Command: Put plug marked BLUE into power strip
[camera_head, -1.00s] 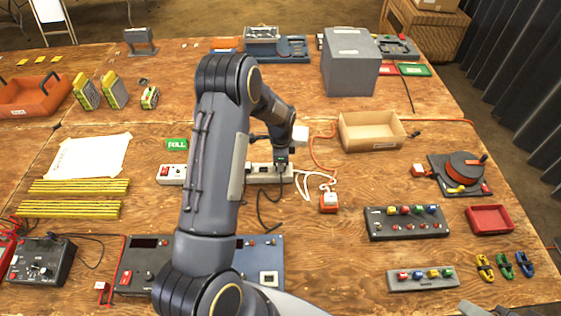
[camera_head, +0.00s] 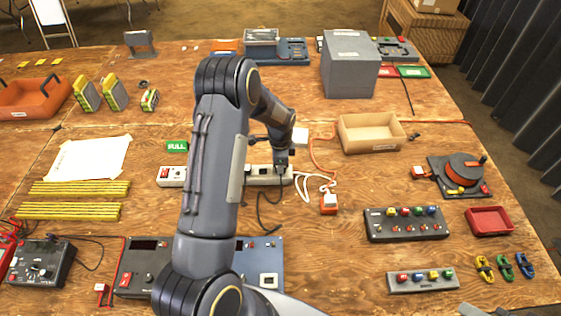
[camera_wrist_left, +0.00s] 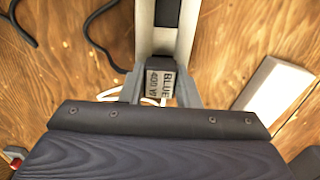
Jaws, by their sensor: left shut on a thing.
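The plug marked BLUE (camera_wrist_left: 160,84) shows its label between the fingers in the left wrist view. My left gripper (camera_head: 281,164) is shut on it, directly over the right end of the white power strip (camera_head: 256,176). In the left wrist view the strip (camera_wrist_left: 186,42) runs up from the plug, with a dark socket area. The plug's far end is hidden, so I cannot tell whether its pins are in a socket. A black cable (camera_head: 259,207) loops on the table below the strip. My right gripper is not in view.
White and orange cables and an orange-white plug (camera_head: 329,204) lie to the right. A cardboard tray (camera_head: 370,141) stands beyond.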

